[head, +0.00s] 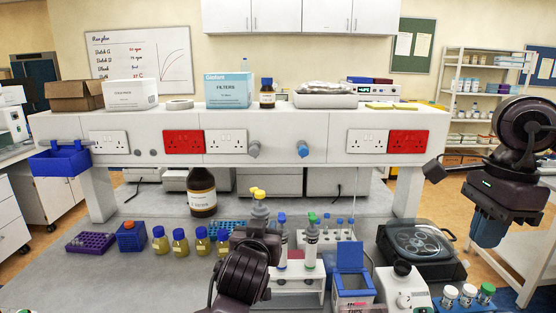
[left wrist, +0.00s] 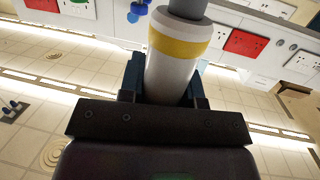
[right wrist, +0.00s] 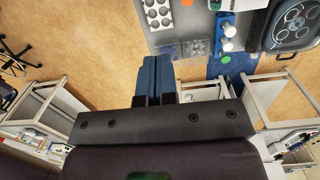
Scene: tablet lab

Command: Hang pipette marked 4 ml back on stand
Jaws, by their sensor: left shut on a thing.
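A white pipette with a yellow band and yellow top (head: 259,209) is upright in my left gripper (head: 256,238). In the left wrist view its body (left wrist: 178,65) sits between the blue fingers; I cannot read a marking. The white stand (head: 297,283) is just right of it in the head view. It carries a blue-topped pipette (head: 282,243) and a green-topped pipette (head: 311,243). My left arm partly hides the stand's left side. My right gripper (head: 488,231) is empty, off to the right, its blue fingers together in the right wrist view (right wrist: 154,78).
A brown bottle (head: 202,192) and several yellow-liquid bottles (head: 180,242) stand to the left. A black centrifuge (head: 433,266) is at the right.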

